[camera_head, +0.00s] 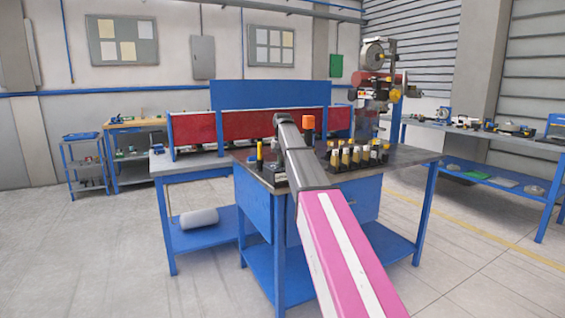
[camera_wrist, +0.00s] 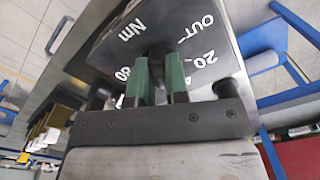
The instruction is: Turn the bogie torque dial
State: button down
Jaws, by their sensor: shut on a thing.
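In the wrist view, a metal dial plate (camera_wrist: 105,52) carries the markings "Nm", "OUT", "20" and "80". The dark torque dial knob (camera_wrist: 156,50) stands on it, mostly hidden between the green finger pads. My gripper (camera_wrist: 158,68) is shut on this knob, one pad on each side. Where the dial's pointer stands cannot be made out. In the head view, my arm reaches over the dark-topped workbench (camera_head: 405,155) and hides the gripper and most of the dial area.
A rack of yellow-topped items (camera_head: 352,158) stands right of my arm, with an orange-topped cylinder (camera_head: 308,124) behind. A yellow-and-black tool (camera_head: 260,156) stands left. A red-sided coaster car (camera_head: 195,130) lies behind the bench. The bench top's right end is clear.

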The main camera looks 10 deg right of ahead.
aim_at(283, 161)
jog(key=shift+m, duration=2.1)
jog(key=c, duration=1.1)
grip_release()
jog(key=shift+r, duration=0.1)
notch_tip(283, 161, up, 11)
jog(key=shift+f, duration=0.15)
